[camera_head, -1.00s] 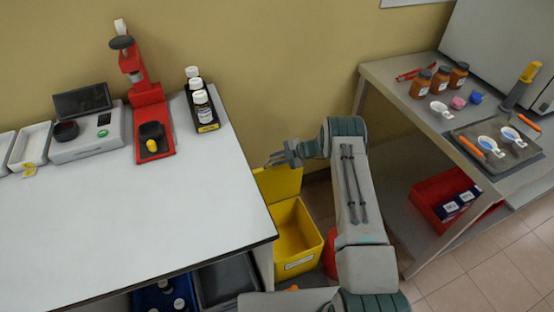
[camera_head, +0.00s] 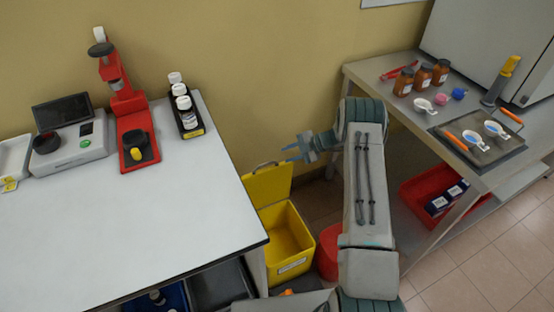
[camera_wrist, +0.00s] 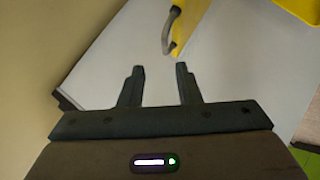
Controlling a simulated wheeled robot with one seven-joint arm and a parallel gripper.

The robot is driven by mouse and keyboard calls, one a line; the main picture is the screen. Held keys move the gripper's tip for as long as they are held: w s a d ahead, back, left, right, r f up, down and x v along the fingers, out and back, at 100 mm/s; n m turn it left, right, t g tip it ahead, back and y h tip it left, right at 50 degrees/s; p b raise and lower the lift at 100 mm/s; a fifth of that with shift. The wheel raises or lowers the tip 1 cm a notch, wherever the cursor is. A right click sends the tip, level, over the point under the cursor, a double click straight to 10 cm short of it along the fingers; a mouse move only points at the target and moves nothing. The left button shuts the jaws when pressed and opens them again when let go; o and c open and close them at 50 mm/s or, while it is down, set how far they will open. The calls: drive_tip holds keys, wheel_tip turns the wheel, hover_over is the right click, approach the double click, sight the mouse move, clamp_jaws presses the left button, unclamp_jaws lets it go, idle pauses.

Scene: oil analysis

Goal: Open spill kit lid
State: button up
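The yellow spill kit (camera_head: 287,242) stands on the floor in the gap between the two tables, its inside showing. Its yellow lid (camera_head: 268,184) stands raised at the back, with a dark handle (camera_head: 264,166) on its upper edge. My gripper (camera_head: 290,153) is above and to the right of the lid, apart from it, pointing left. In the wrist view my gripper (camera_wrist: 160,82) has its two fingers apart with nothing between them. The lid's grey handle (camera_wrist: 170,30) and a strip of yellow lid lie beyond the fingertips.
A white table (camera_head: 120,225) with instruments and bottles stands left of the kit. A red bin (camera_head: 328,252) is right beside the kit. A grey bench (camera_head: 360,75) with jars and a tray stands at right. The wall is close behind.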

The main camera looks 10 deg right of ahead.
drive_tip(key=v, duration=0.2)
drive_tip(key=shift+d+r, duration=0.2)
idle(0.3)
drive_tip(key=s+a+r+n+g+h, duration=0.1)
drive_tip(key=s+a+r+n+h, duration=0.15)
drive_tip(key=s+r+n, duration=0.75)
drive_tip(key=s+a+r+n+g+h, duration=0.25)
drive_tip(key=s+r+n, duration=0.35)
drive_tip(key=r+n, duration=0.85)
drive_tip(key=s+d+r+n+t+h, duration=0.1)
drive_tip(key=s+r+n+h, duration=0.2)
drive_tip(key=s+n, duration=0.8)
drive_tip(key=s+d+r+n+t+h+p, duration=0.1)
drive_tip(key=s+d+r+n+t+h, duration=0.1)
drive_tip(key=s+n, duration=0.9)
wheel_tip(320, 180, up, 2)
drive_tip(key=shift+s+d+r+h, duration=0.1)
drive_tip(key=shift+s+d+h, duration=0.1)
drive_tip(key=shift+s+h, duration=0.35)
